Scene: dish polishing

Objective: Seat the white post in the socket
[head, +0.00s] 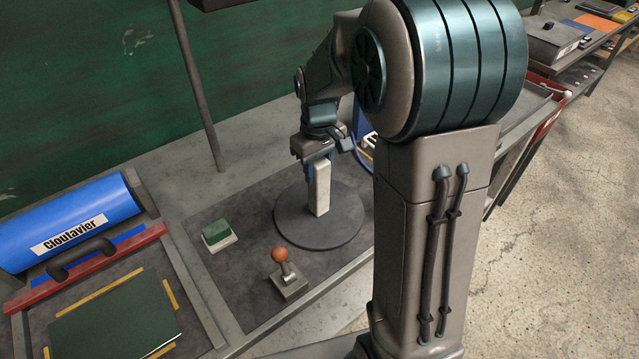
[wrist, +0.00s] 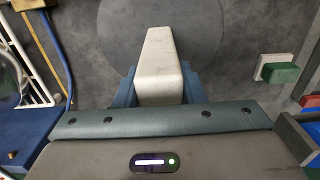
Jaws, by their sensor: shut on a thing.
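The white post (head: 321,190) is a pale rectangular block, upright in my gripper (head: 318,160) in the head view. In the wrist view the post (wrist: 160,62) stretches away from between the blue fingers of my gripper (wrist: 158,90), which are shut on its near end. The post's lower end shows against a dark round disc (head: 290,228), also seen in the wrist view (wrist: 118,40). I cannot tell whether the post touches the disc. No socket opening shows; it may be hidden behind or under the post.
A green block on a white base (head: 217,236) lies left of the disc. An orange-knobbed lever (head: 281,262) stands in front. A blue cylinder (head: 70,218) and a red-edged tray (head: 82,268) are at left. A white wire rack (wrist: 30,85) shows in the wrist view.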

